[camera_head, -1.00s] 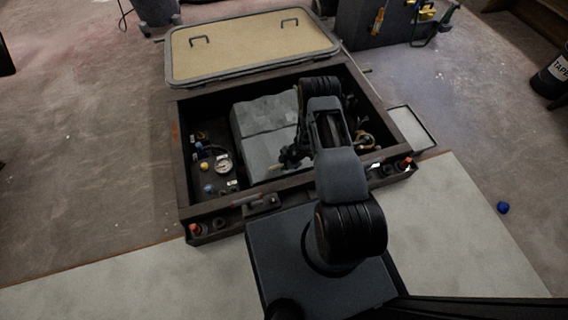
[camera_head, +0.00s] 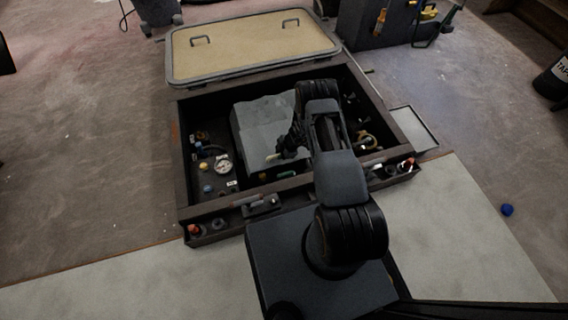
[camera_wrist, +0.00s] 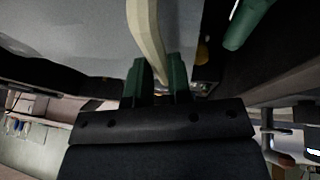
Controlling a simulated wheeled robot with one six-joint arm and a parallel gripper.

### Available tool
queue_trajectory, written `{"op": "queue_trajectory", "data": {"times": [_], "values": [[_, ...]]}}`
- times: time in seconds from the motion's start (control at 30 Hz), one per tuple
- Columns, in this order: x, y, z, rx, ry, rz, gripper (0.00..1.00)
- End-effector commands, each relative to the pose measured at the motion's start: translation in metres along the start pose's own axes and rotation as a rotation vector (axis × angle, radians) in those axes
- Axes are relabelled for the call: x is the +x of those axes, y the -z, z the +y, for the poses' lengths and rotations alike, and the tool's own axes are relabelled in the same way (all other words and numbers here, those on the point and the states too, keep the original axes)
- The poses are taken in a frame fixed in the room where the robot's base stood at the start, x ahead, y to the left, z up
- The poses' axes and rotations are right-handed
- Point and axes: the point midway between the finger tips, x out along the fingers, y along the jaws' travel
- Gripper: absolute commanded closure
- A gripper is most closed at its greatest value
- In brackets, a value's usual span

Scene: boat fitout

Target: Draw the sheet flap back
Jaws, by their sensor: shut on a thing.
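The grey sheet (camera_head: 262,122) lies over a bulky form inside the open hatch box, and its front edge shows near my gripper in the head view. In the wrist view its pale grey surface (camera_wrist: 80,35) fills the upper left. My gripper (camera_wrist: 157,82) has green fingers closed on a cream strip (camera_wrist: 147,32), which runs up out of the wrist view. A small cream end (camera_head: 273,157) also shows beside the gripper in the head view. I cannot see clearly how the strip joins the sheet. My arm hides the sheet's right side.
The dark hatch box (camera_head: 184,170) has raised walls around the sheet. A gauge (camera_head: 223,163) and small fittings lie on its left, with more fittings on its right. The tan lid (camera_head: 250,48) lies open behind it. A green part (camera_wrist: 248,20) is close to my gripper's right.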

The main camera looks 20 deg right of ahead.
Motion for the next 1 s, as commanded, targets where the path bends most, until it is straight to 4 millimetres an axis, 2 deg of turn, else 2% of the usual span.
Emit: {"op": "queue_trajectory", "data": {"times": [0.03,0.2,0.5,0.7,1.0], "values": [[0.008,-0.004,0.015,-0.009,-0.007,-0.001,1.0],[0.015,-0.006,0.055,-0.007,-0.007,-0.001,1.0],[0.019,-0.008,0.099,-0.002,-0.004,-0.001,1.0],[0.021,-0.009,0.113,0.0,-0.002,0.001,1.0],[0.021,-0.009,0.117,0.001,-0.001,0.0,1.0]]}}
